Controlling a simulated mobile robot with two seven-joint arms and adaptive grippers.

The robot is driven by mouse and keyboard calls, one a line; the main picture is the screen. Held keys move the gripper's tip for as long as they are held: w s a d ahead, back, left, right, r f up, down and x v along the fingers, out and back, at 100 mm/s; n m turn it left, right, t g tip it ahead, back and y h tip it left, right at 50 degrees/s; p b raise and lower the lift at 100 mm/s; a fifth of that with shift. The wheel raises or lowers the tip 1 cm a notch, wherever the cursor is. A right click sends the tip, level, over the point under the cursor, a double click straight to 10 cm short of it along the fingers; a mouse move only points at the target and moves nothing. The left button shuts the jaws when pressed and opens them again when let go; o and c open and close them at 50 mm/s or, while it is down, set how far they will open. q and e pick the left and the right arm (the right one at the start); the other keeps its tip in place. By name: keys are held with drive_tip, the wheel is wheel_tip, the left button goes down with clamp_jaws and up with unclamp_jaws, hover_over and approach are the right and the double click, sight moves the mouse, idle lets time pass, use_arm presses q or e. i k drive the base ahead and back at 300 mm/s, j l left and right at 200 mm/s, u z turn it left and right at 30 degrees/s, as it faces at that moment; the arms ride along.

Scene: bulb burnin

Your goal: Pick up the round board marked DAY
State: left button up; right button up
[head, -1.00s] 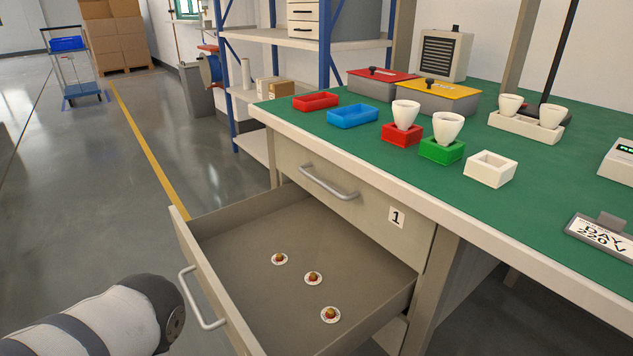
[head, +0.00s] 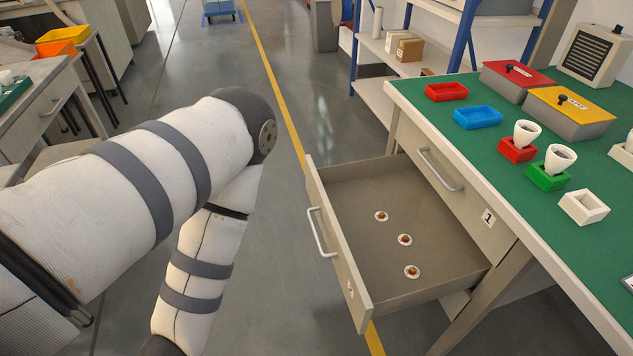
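Three small round white discs with reddish-brown centres lie on the floor of the open drawer (head: 440,262): a far one (head: 381,216), a middle one (head: 404,239) and a near one (head: 412,271). Any marking on them is too small to read, so I cannot tell whether one says DAY. My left arm crosses the left half of the view, bent at the elbow, with its forearm pointing down to the bottom edge. The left gripper is out of view below. My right gripper is not in view.
The green workbench (head: 450,125) holds a red tray (head: 446,91), a blue tray (head: 478,117), a red holder (head: 517,151) and a green holder (head: 548,176) with white cups, and an empty white holder (head: 584,207). Open floor lies left of the drawer.

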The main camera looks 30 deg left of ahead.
sight(405, 240)
drive_tip(key=u, duration=0.75)
drive_tip(key=z, duration=2)
drive_tip(key=i+j+u, duration=0.1)
drive_tip(key=j+u, duration=0.25)
drive_tip(key=i+j+u, duration=0.1)
drive_tip(key=u, duration=0.3)
drive_tip(key=i+j+u, duration=0.15)
drive_tip(key=u, duration=0.2)
